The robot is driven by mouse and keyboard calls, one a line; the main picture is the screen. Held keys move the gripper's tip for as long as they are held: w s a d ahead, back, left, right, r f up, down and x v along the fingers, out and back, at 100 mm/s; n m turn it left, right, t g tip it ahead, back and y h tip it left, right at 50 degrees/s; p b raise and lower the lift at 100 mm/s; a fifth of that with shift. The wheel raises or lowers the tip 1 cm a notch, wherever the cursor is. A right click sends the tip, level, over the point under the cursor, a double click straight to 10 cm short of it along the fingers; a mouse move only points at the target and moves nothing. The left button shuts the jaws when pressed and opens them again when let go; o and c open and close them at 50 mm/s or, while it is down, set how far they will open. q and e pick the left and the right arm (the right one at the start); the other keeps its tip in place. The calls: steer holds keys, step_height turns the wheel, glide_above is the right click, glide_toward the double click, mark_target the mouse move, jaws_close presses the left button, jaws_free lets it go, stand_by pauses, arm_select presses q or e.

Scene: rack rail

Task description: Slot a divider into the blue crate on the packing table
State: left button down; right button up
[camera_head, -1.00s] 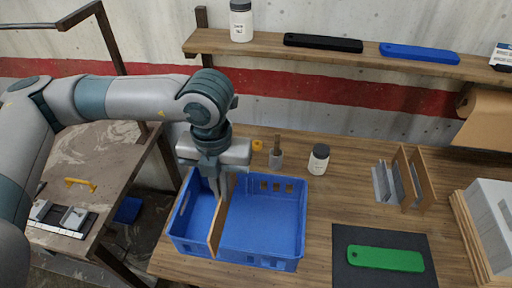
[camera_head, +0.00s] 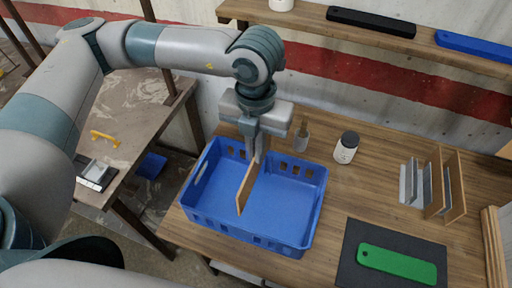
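The blue crate (camera_head: 275,240) stands on the wooden packing table (camera_head: 345,205), near its left side. My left gripper (camera_head: 261,152) points down over the crate's back half. Its fingers appear shut on the far upper part of a thin tan divider (camera_head: 247,188). The divider stands on edge, front to back, left of the crate's middle. Its near end shows inside the front wall; I cannot tell whether its lower edge touches the floor. More upright panels, tan (camera_head: 453,187) and grey (camera_head: 409,182), stand at the table's right. My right gripper is not in view.
Behind the crate are a small cup with a brush (camera_head: 301,139) and a dark-lidded jar (camera_head: 346,148). A green bar (camera_head: 397,263) lies on a dark mat (camera_head: 361,238) right of the crate. A shelf (camera_head: 385,37) runs along the wall. A side table (camera_head: 135,120) stands left.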

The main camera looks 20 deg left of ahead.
mark_target(256, 177)
arm_select(q)
steer(key=shift+f, duration=0.8)
steer(key=shift+f+b, duration=0.8)
steer(key=shift+f, duration=0.85)
steer(key=shift+f+b, duration=0.3)
steer(key=shift+f, duration=0.15)
steer(key=shift+f+b, duration=0.45)
steer(key=shift+b, duration=0.2)
steer(key=shift+f+b, duration=0.25)
steer(key=shift+b, duration=0.15)
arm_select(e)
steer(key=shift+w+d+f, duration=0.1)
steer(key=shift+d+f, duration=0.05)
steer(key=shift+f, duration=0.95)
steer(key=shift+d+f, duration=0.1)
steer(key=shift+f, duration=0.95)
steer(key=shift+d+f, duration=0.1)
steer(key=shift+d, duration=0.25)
arm_select(q)
steer(key=shift+b, duration=0.4)
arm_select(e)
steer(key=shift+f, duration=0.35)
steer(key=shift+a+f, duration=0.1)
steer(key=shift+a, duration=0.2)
